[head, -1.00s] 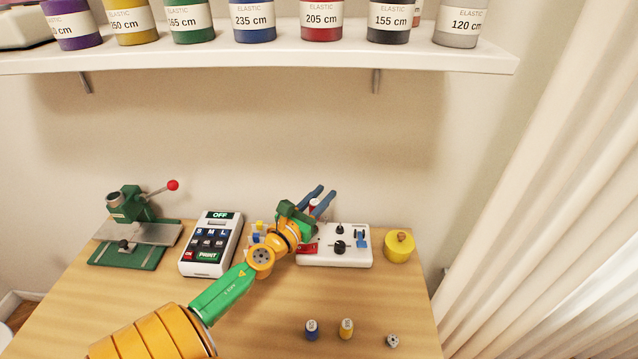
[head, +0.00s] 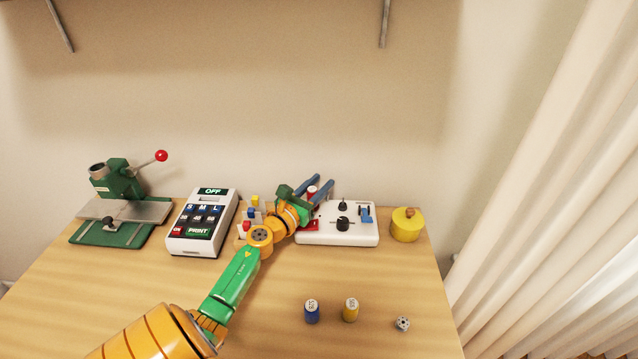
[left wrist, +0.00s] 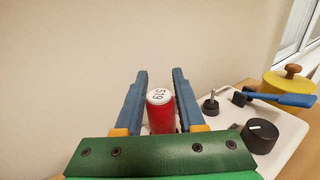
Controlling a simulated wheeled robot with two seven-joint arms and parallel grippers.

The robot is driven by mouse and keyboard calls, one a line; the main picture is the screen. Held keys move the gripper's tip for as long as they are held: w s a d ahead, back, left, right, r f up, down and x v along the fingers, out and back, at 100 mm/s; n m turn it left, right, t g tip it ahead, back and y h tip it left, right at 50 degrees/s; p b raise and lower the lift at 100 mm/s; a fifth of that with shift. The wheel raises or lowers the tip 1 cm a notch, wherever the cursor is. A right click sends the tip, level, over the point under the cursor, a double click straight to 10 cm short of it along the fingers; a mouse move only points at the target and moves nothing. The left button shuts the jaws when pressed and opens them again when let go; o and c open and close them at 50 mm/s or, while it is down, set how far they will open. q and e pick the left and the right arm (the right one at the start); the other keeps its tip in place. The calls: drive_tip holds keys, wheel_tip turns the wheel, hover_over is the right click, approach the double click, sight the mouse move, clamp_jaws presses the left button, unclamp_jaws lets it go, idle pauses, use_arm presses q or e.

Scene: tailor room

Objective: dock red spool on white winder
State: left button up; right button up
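The red spool (head: 311,191), with a white top marked with a number, stands upright at the left end of the white winder (head: 340,238). Whether it sits on a peg is hidden. My left gripper (head: 318,187) reaches in from the left with its two blue fingers on either side of the spool. In the left wrist view, the red spool (left wrist: 161,115) is between the fingers (left wrist: 160,75), with a narrow gap showing on each side. The fingers look open. The winder (left wrist: 225,118) shows right of them with black knobs and a blue lever. My right gripper is out of view.
A label printer (head: 203,222), a green press (head: 120,205) and a small holder with coloured pieces (head: 250,214) stand to the left. A yellow pot (head: 406,226) stands right of the winder. A blue spool (head: 312,311), a yellow spool (head: 350,310) and a small grey piece (head: 402,323) stand in front.

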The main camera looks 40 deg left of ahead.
use_arm(q)
drive_tip(key=shift+o, duration=0.8)
drive_tip(key=shift+r+p, duration=0.35)
drive_tip(key=shift+p, duration=0.05)
drive_tip(key=s, duration=0.3)
drive_tip(key=s+d+b, duration=0.1)
drive_tip(key=s, duration=0.3)
drive_tip(key=s+d, duration=0.1)
drive_tip(key=s, duration=0.2)
drive_tip(key=shift+s+f+b, duration=0.3)
drive_tip(key=shift+s, duration=0.1)
drive_tip(key=shift+s+r, duration=0.15)
drive_tip(key=shift+s, duration=0.4)
